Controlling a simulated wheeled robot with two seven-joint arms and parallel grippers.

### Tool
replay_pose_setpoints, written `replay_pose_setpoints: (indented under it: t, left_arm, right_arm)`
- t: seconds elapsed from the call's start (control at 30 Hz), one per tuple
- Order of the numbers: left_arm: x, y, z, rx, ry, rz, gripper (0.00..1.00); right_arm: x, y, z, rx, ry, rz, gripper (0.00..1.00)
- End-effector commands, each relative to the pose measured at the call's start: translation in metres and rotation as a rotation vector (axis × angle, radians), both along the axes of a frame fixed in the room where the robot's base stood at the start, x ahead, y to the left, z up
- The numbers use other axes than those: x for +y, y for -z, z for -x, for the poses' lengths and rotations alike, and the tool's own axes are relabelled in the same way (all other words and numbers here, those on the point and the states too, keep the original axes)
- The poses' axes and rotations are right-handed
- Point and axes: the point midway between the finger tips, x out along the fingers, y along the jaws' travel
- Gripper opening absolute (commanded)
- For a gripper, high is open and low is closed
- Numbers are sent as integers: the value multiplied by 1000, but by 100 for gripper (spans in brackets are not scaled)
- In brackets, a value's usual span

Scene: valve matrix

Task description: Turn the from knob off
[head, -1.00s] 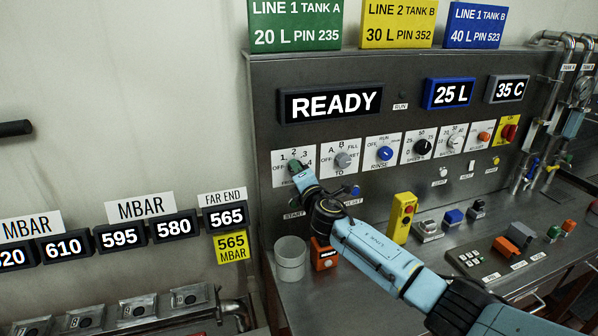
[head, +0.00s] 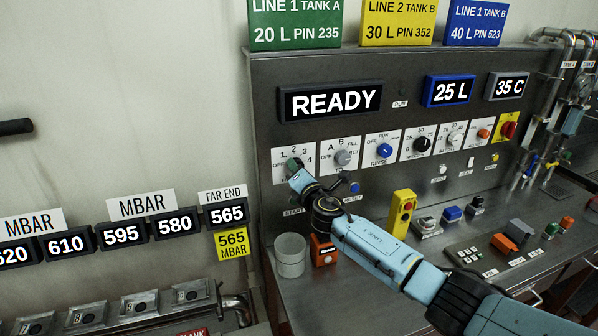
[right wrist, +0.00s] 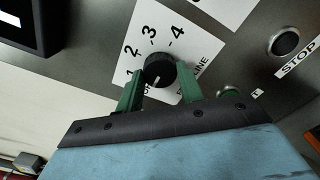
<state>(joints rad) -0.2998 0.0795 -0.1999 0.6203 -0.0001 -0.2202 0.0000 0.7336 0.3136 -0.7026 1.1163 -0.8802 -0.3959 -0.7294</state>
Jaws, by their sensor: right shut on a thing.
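The from knob (right wrist: 158,70) is a round black knob on a white plate marked 1 to 4, OFF and FROM LINE, seen in the right wrist view. Its pale pointer mark points down toward the OFF label. In the head view its plate (head: 307,153) is at the left of the panel's control row, and my gripper hides most of the knob. My right gripper (right wrist: 158,80) has its green fingers on both sides of the knob, shut on it. It also shows in the head view (head: 295,166). My left gripper is not in view.
The to knob (head: 342,159) and blue rinse knob (head: 384,151) sit just right of it. My right forearm crosses above the counter.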

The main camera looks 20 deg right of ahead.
Motion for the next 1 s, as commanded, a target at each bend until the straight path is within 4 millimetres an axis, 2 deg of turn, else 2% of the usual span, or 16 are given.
replay_pose_setpoints:
  t: [0.07,0.1,0.23,0.67,1.0]
  left_arm:
    - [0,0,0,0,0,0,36]
    - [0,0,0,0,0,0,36]
    - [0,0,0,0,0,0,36]
    - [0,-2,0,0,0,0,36]
    - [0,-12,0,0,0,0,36]
  right_arm:
    - [0,0,0,0,0,4,14]
    - [0,0,0,0,0,4,41]
    - [0,0,0,0,0,2,58]
    - [-1,0,6,1,1,0,59]
    - [-2,0,54,1,-2,1,59]
